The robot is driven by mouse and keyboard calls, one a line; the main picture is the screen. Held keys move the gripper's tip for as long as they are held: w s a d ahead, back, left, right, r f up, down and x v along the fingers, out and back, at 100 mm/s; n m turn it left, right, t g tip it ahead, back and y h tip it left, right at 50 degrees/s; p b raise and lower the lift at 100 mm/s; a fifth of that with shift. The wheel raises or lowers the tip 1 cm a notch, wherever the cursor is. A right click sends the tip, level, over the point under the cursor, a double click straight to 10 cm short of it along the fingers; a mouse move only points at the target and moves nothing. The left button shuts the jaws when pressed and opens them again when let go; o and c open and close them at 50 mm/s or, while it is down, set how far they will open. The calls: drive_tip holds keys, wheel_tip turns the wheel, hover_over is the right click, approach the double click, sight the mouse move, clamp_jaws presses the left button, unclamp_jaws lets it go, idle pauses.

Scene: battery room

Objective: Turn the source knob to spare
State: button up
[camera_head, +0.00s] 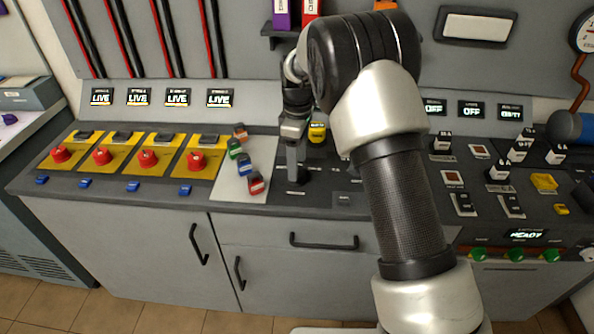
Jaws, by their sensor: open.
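No label that I can read marks a source knob or a spare position. My gripper (294,178) points down over the middle of the console, right beside the white panel with coloured pieces. Its fingers are small and seen edge-on, with nothing visible between them. A dark narrow fitting lies on the console just under the fingertips; I cannot tell whether they touch it. A yellow piece (317,132) stands behind the gripper to the right. My arm hides much of the console right of the gripper, so the source knob may be hidden there.
Red knobs (148,158) on yellow plates line the left, below screens reading LIVE (177,97). Coloured pieces (245,167) stand close left of the gripper. Switches and a yellow knob (543,181) fill the right, with a READY display (526,235). Cabinet handles (323,242) project below the console.

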drive_tip(key=shift+f, duration=1.55)
drive_tip(key=c, duration=1)
drive_tip(key=shift+c, duration=0.2)
